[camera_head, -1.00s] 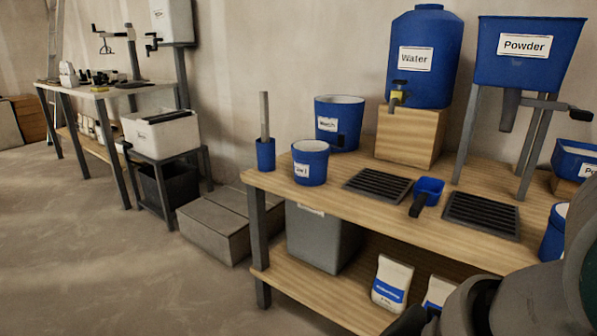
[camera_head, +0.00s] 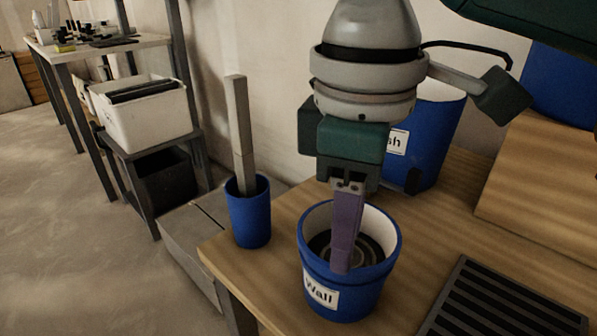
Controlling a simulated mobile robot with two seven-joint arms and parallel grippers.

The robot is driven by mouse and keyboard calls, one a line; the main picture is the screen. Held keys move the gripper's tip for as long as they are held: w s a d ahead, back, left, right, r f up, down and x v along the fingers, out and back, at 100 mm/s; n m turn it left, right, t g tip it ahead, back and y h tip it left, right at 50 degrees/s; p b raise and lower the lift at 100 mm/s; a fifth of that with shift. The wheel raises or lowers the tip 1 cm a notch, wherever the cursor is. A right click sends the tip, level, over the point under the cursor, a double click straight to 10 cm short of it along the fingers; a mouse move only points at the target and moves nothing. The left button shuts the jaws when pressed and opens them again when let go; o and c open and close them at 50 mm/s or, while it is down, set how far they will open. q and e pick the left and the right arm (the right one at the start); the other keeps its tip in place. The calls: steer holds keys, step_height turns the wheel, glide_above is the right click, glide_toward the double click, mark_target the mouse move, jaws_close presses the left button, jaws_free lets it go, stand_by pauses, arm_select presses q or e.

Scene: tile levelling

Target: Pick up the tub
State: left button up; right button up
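The tub is a blue round bucket (camera_head: 344,300) with a white "Wall" label, standing upright near the left end of the wooden bench top. Its white inside and a dark ringed bottom show. My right gripper (camera_head: 345,262) points down over the tub, with a purple finger overlapping the tub's opening and its tip near the front inner wall. Only one finger shows clearly, so the gap between the fingers is hidden. I cannot tell whether the finger touches the tub. My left gripper is not in view.
A blue cup (camera_head: 249,226) with a grey bar standing in it is just left of the tub. A larger blue bucket (camera_head: 428,140) stands behind my gripper. A black grate (camera_head: 500,308) lies to the right, and a wooden block (camera_head: 540,185) stands at the back right.

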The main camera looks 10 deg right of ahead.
mark_target(333, 298)
steer(key=shift+f, duration=0.4)
steer(key=f+b, duration=0.1)
steer(key=f, duration=0.1)
steer(key=f+b, duration=0.2)
steer(key=f, duration=0.1)
steer(key=f+b, duration=0.2)
steer(key=f, duration=0.1)
steer(key=shift+w+a+f, duration=0.2)
steer(key=shift+w+f, duration=0.05)
steer(key=shift+f, duration=0.4)
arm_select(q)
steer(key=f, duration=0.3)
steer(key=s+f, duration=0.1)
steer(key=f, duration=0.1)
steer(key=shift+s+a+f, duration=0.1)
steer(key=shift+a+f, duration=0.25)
arm_select(e)
jaws_close()
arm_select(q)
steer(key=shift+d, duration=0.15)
arm_select(e)
steer(key=shift+w+r, duration=0.1)
steer(key=shift+r, duration=0.05)
